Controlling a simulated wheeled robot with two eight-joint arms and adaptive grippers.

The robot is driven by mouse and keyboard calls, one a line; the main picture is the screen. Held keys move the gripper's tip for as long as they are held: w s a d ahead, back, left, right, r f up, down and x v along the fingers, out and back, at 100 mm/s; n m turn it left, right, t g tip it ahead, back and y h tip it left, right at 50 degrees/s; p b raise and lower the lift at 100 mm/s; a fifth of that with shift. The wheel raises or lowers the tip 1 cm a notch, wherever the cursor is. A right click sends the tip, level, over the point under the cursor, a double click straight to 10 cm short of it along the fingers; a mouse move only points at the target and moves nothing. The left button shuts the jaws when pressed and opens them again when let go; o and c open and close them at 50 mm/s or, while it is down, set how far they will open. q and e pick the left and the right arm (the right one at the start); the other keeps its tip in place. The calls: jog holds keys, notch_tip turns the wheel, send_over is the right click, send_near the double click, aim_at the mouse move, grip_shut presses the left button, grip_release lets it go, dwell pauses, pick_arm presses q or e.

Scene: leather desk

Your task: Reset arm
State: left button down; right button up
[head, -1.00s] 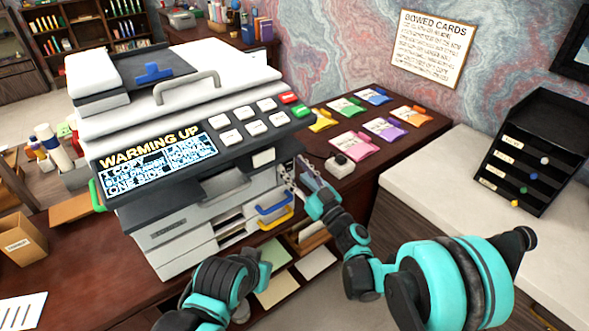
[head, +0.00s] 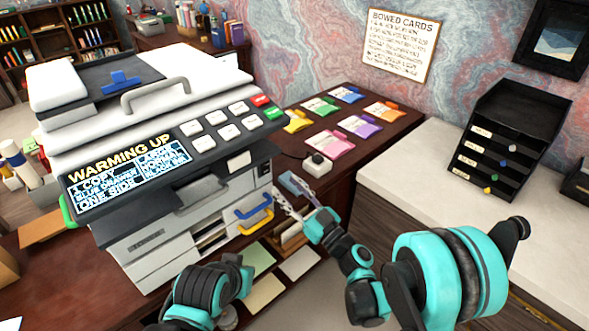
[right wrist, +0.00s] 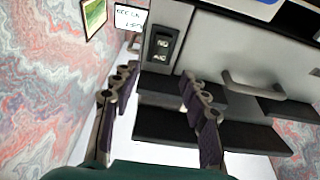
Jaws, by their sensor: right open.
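My right gripper (head: 291,194) is open and empty in the head view, just right of the copier's lower front. In the right wrist view its two dark jointed fingers (right wrist: 158,78) stand wide apart with nothing between them. The large white and grey copier (head: 150,245) stands at left on the dark desk, its panel (head: 130,168) reading "WARMING UP". My left arm shows low in the head view, below the copier, folded; its gripper cannot be made out.
Coloured packets (head: 360,126) and a small white button box (head: 317,166) lie on the desk right of the copier. A white-topped cabinet (head: 430,175) at right carries a black tray rack (head: 510,140). Blue and yellow handles (head: 252,206) stick out from the copier's front.

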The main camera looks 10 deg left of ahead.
jog(key=s+d+f+m+g+h, duration=0.3)
jog(key=s+d+m+h, duration=0.2)
jog(key=d, duration=0.9)
jog(key=s+d+f+m+g+h, duration=0.2)
jog(key=s+d+m+h, duration=0.3)
jog(key=s+d+h, duration=0.6)
jog(key=s+d+f, duration=0.1)
jog(key=s+d, duration=0.3)
jog(key=s, duration=0.1)
jog(key=shift+s+d+f+g+h, duration=0.2)
jog(key=shift+f+g+h, duration=0.1)
jog(key=shift+g, duration=0.1)
